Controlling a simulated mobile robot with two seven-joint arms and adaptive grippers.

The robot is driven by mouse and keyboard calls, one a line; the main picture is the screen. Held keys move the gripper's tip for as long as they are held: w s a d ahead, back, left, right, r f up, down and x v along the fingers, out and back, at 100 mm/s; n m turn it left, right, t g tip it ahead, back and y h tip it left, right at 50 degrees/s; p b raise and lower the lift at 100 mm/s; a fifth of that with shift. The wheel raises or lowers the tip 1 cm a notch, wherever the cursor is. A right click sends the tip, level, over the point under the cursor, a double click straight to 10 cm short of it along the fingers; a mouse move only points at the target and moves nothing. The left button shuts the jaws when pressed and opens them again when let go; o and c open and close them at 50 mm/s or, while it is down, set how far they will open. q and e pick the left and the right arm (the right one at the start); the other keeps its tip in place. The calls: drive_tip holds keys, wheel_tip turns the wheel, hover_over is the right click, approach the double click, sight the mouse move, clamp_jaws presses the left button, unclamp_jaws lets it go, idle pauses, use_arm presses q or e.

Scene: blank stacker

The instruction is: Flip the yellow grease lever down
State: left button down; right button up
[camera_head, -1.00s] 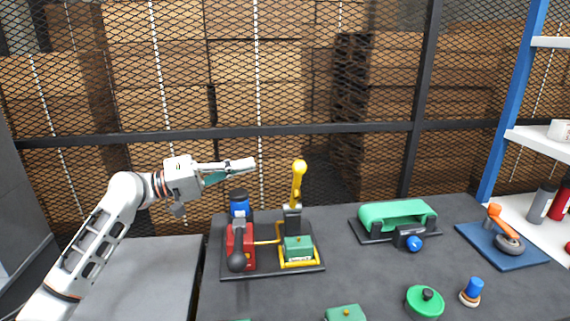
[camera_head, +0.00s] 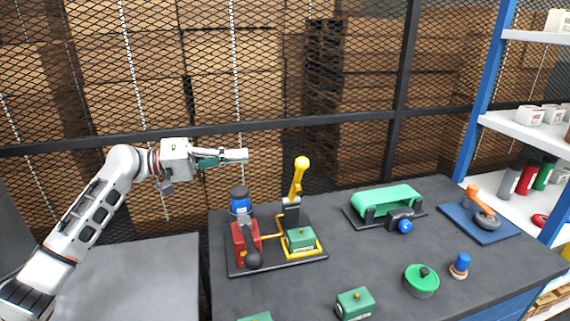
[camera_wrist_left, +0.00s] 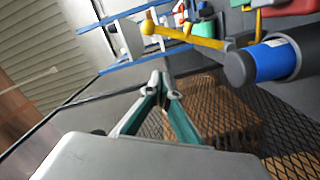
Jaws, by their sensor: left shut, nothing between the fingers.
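The yellow grease lever (camera_head: 299,176) stands up, tilted slightly, on the black-based press unit at the table's middle left. It also shows in the left wrist view (camera_wrist_left: 195,36), with its round knob toward the left. My left gripper (camera_head: 246,155) is shut and empty, to the left of the lever and apart from it, at about knob height. Its closed fingertips also show in the left wrist view (camera_wrist_left: 160,80). A blue cylinder with a dark cap (camera_head: 240,205) stands below the fingers. My right gripper is not in view.
A red block with a dark-knobbed handle (camera_head: 246,245) and a green block in a yellow frame (camera_head: 300,240) share the base. A green belt unit (camera_head: 386,200), a blue plate with an orange lever (camera_head: 478,223) and green parts lie to the right. Mesh fence stands behind.

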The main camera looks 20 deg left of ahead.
sight(296, 184)
use_arm(q)
drive_tip(key=shift+d, duration=0.2)
drive_tip(key=w+d+f+p, duration=0.2)
drive_tip(key=d+p, duration=0.1)
drive_tip(key=d, duration=0.7)
drive_tip(key=shift+w+d, duration=0.4)
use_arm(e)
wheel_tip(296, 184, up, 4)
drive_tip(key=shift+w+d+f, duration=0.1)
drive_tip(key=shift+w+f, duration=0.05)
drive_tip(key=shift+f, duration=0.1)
use_arm(q)
drive_tip(key=shift+f, duration=0.1)
